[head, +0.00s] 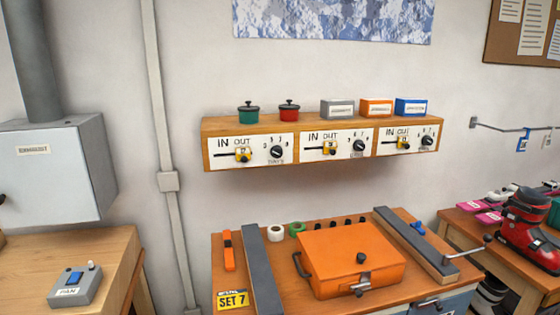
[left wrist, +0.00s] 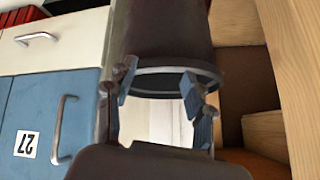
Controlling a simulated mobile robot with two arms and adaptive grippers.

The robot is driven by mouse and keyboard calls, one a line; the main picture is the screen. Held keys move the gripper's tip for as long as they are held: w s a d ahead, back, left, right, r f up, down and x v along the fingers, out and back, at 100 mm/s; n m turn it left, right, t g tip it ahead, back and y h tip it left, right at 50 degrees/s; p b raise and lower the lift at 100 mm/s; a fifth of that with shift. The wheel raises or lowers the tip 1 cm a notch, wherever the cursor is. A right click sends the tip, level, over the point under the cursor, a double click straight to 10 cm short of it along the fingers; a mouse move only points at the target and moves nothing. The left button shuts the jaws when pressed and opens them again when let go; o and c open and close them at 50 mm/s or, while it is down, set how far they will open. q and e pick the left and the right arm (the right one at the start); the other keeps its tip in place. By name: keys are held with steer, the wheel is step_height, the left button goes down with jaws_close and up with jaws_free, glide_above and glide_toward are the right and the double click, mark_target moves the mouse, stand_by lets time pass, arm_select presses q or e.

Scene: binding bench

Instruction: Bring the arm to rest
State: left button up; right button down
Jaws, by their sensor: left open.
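My left gripper (left wrist: 157,92) shows in the left wrist view with its two blue-padded fingers spread apart. Nothing is between the fingers; a pale surface shows behind them. A dark, rounded body stands right beyond the fingertips; I cannot tell whether they touch. Neither of my arms shows in the head view, and my right gripper is in no view.
In the left wrist view, a blue cabinet front (left wrist: 30,110) with metal handles is at left and wooden boards (left wrist: 293,70) at right. The head view shows a bench with an orange case (head: 345,255), a wall shelf (head: 225,124) above, and a grey exhaust box (head: 50,180) at left.

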arm_select(q)
steer(key=s+d+f+g+b, duration=0.1)
steer(key=s+f, duration=0.4)
steer(key=s, duration=0.7)
steer(key=s+d+f+g+b, duration=0.1)
steer(key=s+f, duration=0.5)
steer(key=s, duration=0.7)
steer(key=s+d+f+g+b, duration=0.1)
steer(key=s+d+f+g, duration=0.2)
steer(key=s, duration=0.9)
step_height(320, 180, down, 3)
steer(key=shift+s+d+f+g+h, duration=0.1)
steer(key=shift+s+d+g+h, duration=0.2)
steer(key=shift+g, duration=0.6)
steer(key=shift+w, duration=0.1)
